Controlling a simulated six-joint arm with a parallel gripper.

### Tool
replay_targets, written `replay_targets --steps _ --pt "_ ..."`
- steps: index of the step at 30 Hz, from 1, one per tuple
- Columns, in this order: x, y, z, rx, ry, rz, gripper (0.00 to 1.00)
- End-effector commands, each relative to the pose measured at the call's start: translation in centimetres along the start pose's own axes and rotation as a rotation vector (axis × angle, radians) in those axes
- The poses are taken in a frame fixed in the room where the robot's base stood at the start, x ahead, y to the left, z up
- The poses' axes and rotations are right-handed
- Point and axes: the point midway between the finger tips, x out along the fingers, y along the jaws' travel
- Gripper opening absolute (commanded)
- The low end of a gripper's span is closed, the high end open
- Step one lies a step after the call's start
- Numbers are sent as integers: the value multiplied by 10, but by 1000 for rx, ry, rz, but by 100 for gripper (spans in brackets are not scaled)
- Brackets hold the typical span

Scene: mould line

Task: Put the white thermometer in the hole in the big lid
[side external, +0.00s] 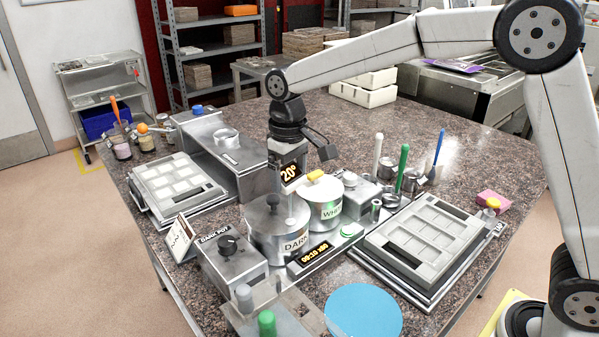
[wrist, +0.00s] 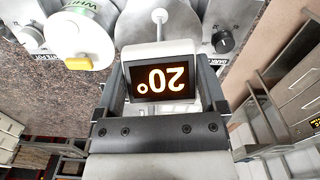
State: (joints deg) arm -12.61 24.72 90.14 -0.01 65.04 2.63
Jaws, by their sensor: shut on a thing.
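My gripper (side external: 291,158) is shut on the white thermometer (side external: 290,179), whose dark display reads 20°. In the wrist view the thermometer (wrist: 161,99) sits between the two fingers, its display upside down. The big lid (side external: 290,212) covers the pot labelled DARK, below and slightly left of the thermometer in the side view. The lid (wrist: 187,22) also shows beyond the thermometer in the wrist view. A pale stem with a round end lies over it there; I cannot tell whether it is the lid's knob. The hole and the probe tip are not clearly visible.
The white pot (side external: 325,211) with a yellow knob stands close beside the dark pot. A dark pot control box (side external: 233,265), a clock display (side external: 315,256) and mould trays (side external: 428,240) surround them. A blue disc (side external: 363,311) lies at the front.

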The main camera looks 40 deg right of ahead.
Motion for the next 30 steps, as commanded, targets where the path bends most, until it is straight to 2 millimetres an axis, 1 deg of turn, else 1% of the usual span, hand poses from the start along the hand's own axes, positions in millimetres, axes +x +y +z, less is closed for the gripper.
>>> replay_targets --steps 8,30 --pt "2 0 0 0 0 0 31" --pt "22 0 0 0 -1 0 31"
